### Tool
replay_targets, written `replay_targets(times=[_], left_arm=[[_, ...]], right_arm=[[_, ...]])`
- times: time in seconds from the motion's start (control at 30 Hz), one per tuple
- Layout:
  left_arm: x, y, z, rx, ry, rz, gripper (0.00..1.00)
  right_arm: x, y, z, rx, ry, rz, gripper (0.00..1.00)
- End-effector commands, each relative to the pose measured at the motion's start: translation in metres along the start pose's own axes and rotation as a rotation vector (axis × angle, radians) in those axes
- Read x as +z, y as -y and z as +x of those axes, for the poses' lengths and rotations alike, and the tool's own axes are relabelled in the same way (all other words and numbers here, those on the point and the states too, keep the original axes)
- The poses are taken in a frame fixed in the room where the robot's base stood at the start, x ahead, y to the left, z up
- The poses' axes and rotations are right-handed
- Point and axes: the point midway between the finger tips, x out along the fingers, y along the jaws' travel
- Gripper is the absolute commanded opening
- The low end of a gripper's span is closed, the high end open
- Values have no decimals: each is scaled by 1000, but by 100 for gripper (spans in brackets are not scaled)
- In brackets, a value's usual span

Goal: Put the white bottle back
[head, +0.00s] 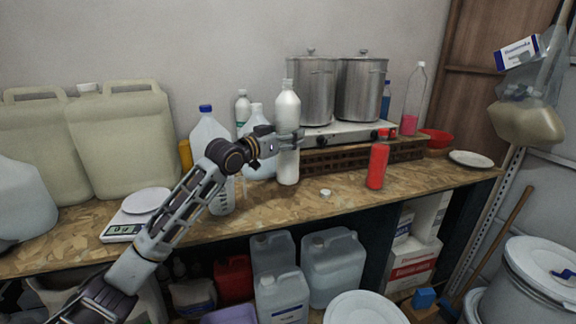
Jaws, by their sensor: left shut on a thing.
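A white bottle (288,108) stands upright over the wooden worktop in the middle of the head view. My left gripper (290,141) is shut around its middle, with the arm coming in from the lower left. The bottle's lower part shows below the fingers, close to the worktop (262,208); I cannot tell whether its base touches the wood. My right gripper is out of view.
A stove (345,131) with two steel pots (312,90) is behind right. A red bottle (377,166) and a small white cap (326,193) stand to the right. A scale (147,201) is left.

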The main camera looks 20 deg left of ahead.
Motion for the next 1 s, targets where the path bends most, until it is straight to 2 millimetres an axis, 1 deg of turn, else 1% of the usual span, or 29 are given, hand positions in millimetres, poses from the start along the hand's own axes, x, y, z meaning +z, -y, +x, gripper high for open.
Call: replay_targets(times=[0.1, 0.3, 0.77, 0.87, 1.0], left_arm=[[15, 0, 0, 0, -3, -1, 36], [32, 0, 0, 0, -5, 0, 36], [36, 0, 0, 1, -5, 1, 36], [42, 0, 0, 1, -4, 0, 36], [57, 0, 0, 1, -3, 0, 36]], right_arm=[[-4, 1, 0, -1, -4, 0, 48], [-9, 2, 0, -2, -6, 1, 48], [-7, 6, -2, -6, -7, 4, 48], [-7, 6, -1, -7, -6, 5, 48], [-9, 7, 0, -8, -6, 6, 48]])
